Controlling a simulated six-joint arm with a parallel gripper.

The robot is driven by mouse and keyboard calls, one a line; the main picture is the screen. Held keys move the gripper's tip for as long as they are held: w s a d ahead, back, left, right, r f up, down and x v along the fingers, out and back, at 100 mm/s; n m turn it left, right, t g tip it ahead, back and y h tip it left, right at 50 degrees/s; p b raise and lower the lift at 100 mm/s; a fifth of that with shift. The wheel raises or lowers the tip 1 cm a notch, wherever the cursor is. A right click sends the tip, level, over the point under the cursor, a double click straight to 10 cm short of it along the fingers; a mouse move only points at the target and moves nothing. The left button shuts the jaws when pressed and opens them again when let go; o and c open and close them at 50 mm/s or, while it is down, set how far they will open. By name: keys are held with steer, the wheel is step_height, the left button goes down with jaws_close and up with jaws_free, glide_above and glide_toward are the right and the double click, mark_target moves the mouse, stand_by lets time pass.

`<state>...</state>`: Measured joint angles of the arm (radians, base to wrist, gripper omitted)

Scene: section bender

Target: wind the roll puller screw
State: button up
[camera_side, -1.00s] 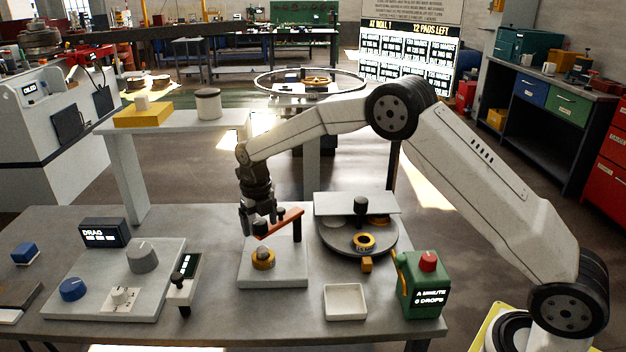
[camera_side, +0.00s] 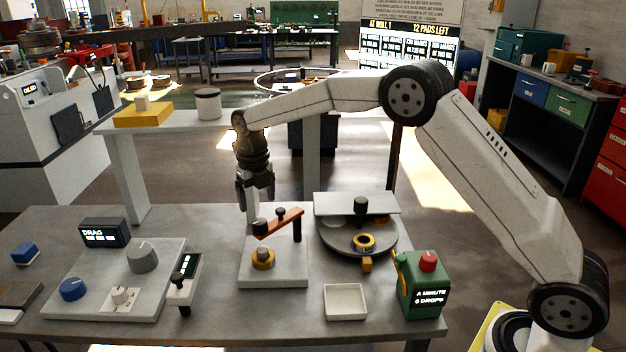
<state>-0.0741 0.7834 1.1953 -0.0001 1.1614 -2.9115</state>
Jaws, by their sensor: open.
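The puller stand (camera_side: 285,274) is a grey block on the bench with a black post. An orange bar (camera_side: 287,222) with dark knobs reaches left from the post, over a brass roll (camera_side: 263,260) on the block. I take this to be the roll puller; its screw thread cannot be made out. My gripper (camera_side: 255,200) points down, open and empty, above and slightly left of the bar's left end. It looks clear of the bar.
A round turntable (camera_side: 385,247) with brass rings stands right of the block, under a grey plate (camera_side: 357,204). A white tray (camera_side: 345,303) and a green oil can (camera_side: 421,284) are in front. A dial panel (camera_side: 140,290) lies left. A raised shelf (camera_side: 165,123) stands behind.

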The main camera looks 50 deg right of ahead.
steer(key=shift+r, duration=0.5)
